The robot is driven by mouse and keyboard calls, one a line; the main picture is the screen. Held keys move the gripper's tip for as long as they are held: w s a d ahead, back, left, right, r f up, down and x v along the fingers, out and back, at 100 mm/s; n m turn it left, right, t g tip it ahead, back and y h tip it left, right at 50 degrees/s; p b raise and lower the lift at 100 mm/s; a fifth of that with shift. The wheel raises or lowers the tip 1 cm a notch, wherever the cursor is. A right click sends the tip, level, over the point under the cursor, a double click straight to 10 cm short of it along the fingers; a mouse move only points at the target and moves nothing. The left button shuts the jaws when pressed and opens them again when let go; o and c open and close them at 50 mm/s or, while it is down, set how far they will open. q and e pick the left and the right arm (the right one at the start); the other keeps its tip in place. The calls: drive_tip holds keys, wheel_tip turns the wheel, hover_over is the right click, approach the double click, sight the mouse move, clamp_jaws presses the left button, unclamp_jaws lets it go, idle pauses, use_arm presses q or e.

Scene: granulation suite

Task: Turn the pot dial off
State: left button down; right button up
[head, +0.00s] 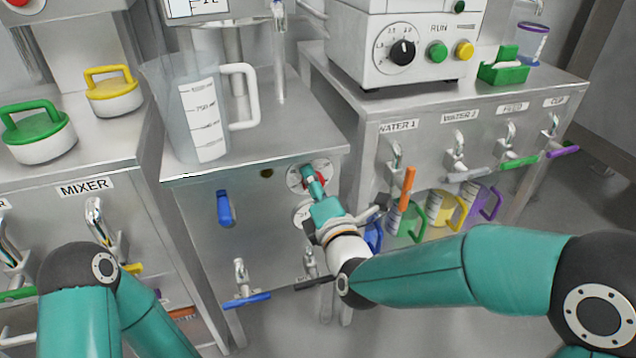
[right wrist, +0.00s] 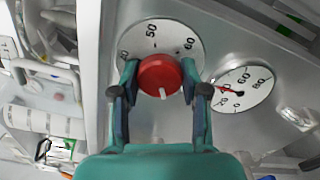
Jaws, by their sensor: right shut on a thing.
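The pot dial is a red knob (right wrist: 160,77) on a round white scale plate (right wrist: 152,34) marked 50 and 60. In the right wrist view its white pointer mark faces down toward my gripper's palm. My right gripper (right wrist: 158,88) is shut on the knob, one teal finger on each side. In the head view the right gripper (head: 314,182) reaches the front panel of the middle steel cabinet (head: 260,215) and hides most of the knob. My left arm shows at the lower left, but its gripper is out of view.
A gauge (right wrist: 243,90) with a red needle sits beside the dial. A blue lever (head: 225,208) and a blue-handled tap (head: 246,300) are on the same panel. A clear measuring jug (head: 180,118) stands on top.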

drive_tip(key=shift+f, duration=0.1)
idle(0.3)
drive_tip(key=o, duration=1.1)
drive_tip(key=shift+o, duration=0.2)
drive_tip(key=v, duration=0.7)
drive_tip(key=shift+s, duration=0.2)
